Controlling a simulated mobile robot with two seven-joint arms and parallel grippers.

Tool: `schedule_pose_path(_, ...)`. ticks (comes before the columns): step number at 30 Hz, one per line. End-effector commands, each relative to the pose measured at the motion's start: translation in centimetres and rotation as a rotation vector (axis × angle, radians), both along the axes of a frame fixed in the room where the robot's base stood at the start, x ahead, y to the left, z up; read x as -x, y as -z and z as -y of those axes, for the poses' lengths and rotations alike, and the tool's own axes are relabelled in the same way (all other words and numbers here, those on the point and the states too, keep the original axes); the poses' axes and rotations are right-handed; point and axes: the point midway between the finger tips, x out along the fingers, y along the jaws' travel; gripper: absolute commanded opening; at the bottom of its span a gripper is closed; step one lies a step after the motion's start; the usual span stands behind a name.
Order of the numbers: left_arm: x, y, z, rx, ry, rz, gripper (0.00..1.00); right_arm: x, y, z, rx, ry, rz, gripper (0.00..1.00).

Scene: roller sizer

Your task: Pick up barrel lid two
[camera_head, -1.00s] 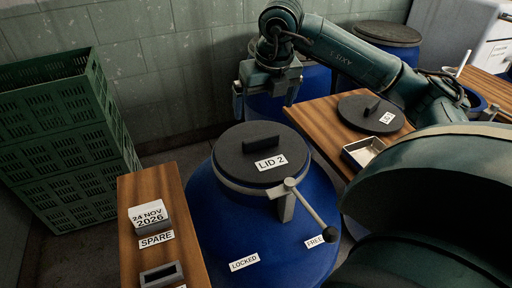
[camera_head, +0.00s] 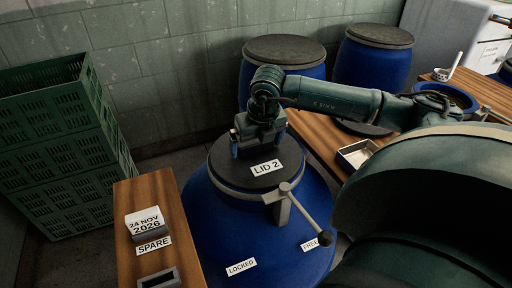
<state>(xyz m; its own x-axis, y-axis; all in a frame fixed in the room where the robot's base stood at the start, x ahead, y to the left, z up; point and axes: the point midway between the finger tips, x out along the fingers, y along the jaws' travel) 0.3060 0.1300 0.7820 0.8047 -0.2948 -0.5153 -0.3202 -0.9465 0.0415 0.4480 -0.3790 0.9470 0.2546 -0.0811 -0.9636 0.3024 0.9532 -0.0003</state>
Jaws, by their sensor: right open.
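Barrel lid two (camera_head: 226,168) is a round black lid labelled LID 2, seated on a blue barrel (camera_head: 230,220) in the lower middle. My right gripper (camera_head: 257,150) points down from above, low over the lid's back half, with its jaws open. It hides the lid's upright handle, so I cannot tell whether the handle is between the fingers. The barrel's clamp lever (camera_head: 306,217) reaches to the lower right, its black knob near the FREE label; the LOCKED label is further left. My left gripper is not in view.
A wooden bench at left (camera_head: 152,190) bears a date block and a SPARE label. A wooden table at right (camera_head: 322,138) bears a metal tray (camera_head: 356,154). More lidded blue barrels (camera_head: 376,66) stand behind. Green crates (camera_head: 60,150) are stacked at left.

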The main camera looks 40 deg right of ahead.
Motion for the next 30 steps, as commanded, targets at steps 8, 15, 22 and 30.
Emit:
schedule_pose_path(8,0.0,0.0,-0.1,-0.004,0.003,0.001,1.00,0.0,0.0,0.0,0.000,0.000,0.000,0.88)
schedule_pose_path(15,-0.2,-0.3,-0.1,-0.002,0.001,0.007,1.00,0.0,-0.1,0.0,0.000,0.000,0.000,0.68)
schedule_pose_path(22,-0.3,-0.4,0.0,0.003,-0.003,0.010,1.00,-0.1,-0.2,0.0,0.000,0.001,0.003,0.57)
schedule_pose_path(30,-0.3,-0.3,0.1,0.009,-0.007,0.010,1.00,-0.1,-1.7,0.0,-0.001,0.000,0.007,0.57)
